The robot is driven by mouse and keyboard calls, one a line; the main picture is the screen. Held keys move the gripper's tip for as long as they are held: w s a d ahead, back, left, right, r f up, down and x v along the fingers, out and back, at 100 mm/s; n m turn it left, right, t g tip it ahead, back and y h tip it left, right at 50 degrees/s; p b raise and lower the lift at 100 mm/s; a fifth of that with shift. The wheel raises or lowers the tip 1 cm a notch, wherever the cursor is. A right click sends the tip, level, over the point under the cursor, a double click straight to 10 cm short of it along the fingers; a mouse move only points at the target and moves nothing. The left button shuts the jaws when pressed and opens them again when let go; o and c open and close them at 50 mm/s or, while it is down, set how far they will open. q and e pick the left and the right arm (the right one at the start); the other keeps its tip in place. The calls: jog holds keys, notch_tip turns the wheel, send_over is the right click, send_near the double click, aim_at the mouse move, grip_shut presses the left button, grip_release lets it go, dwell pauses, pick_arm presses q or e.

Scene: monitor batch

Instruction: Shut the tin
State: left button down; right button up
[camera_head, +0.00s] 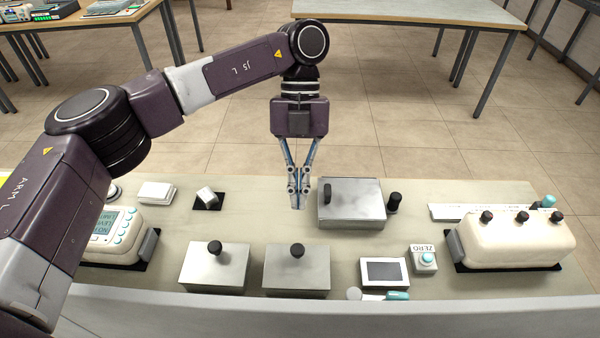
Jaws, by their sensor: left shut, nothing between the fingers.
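A grey metal box (362,200), which looks like the tin, stands right of the middle of the bench. Its top looks flat, with a short dark handle (327,193) near its left side. I cannot tell for certain whether its lid is fully closed. My left gripper (298,202) points down just left of the box, its fingers together and empty. I cannot tell whether the fingertips touch the box. My right gripper is not in view.
Two grey boxes with black knobs (215,268) (297,272) stand in front. A small black post (394,202) stands right of the tin. A small screen (384,272), a button box (423,261) and a cream device with knobs (515,242) stand to the right. A display unit (115,240) is at left.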

pick_arm(q)
jog(key=w+r, duration=0.2)
jog(key=m+t+b, duration=0.1)
jog(key=m+t, duration=0.5)
jog(key=m, duration=1.2)
send_near(296, 247)
jog(key=f+p, duration=0.1)
jog(key=f, duration=0.2)
jog(key=f+p, duration=0.1)
jog(key=f, duration=0.2)
jog(key=shift+w+f+p, duration=0.25)
jog(key=shift+f+p, duration=0.05)
jog(key=shift+f, duration=0.25)
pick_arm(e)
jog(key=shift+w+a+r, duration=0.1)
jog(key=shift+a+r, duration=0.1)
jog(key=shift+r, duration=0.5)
pick_arm(q)
jog(key=shift+w+f+b, duration=0.1)
jog(key=shift+f+b, duration=0.35)
jog(key=shift+b, duration=0.5)
jog(key=shift+r, duration=0.2)
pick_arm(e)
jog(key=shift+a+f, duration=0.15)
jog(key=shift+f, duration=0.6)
